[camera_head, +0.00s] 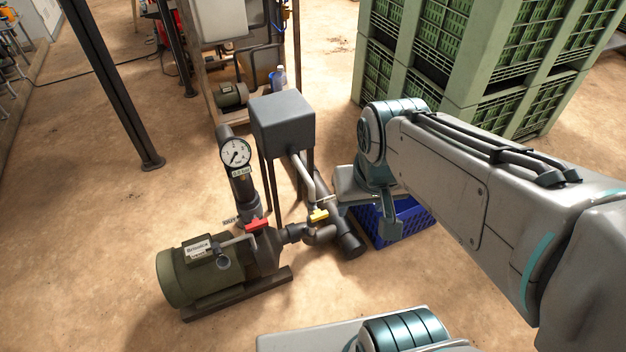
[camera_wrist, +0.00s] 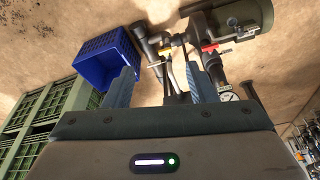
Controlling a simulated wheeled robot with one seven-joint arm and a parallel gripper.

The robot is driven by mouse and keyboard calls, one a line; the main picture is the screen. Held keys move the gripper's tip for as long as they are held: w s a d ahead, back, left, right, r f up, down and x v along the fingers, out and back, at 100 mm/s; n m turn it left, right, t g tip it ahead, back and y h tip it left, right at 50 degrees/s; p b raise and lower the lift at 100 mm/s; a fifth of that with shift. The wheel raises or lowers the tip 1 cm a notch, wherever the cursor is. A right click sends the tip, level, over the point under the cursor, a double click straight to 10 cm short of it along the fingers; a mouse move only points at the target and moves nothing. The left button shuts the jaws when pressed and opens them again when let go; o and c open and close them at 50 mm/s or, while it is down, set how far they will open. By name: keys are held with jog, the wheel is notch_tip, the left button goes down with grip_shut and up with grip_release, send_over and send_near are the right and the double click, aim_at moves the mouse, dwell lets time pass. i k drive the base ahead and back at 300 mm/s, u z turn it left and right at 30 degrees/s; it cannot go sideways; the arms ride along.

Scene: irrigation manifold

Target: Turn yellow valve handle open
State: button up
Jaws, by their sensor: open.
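The yellow valve handle (camera_head: 319,215) sits on the dark pipework of the manifold, right of the red handle (camera_head: 257,224). In the wrist view the yellow handle (camera_wrist: 165,51) shows beyond the fingertips, between them, with the red handle (camera_wrist: 210,47) farther right. My gripper (camera_wrist: 162,78) is open and empty, its two blue-grey fingers apart. In the head view my gripper end (camera_head: 338,197) is partly hidden by my wrist and lies close to the right of the yellow handle. I cannot tell from the frames whether it touches.
A green pump (camera_head: 195,272) stands left, with a pressure gauge (camera_head: 235,152) on a dark pipe above. A grey box (camera_head: 282,122) on legs stands behind the valve. A blue crate (camera_head: 412,222) lies right of it on the floor. Green crates (camera_head: 440,60) stack behind my arm.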

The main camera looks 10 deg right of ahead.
aim_at(318, 214)
jog(key=z, duration=0.4)
jog(key=k, duration=0.5)
jog(key=z, duration=1)
jog(key=k, duration=0.85)
jog(key=z, duration=0.85)
jog(key=i, duration=1.1)
jog(key=u, duration=0.7)
jog(key=i, duration=0.9)
jog(key=u, duration=1.35)
jog(key=i, duration=0.35)
jog(key=u, duration=0.3)
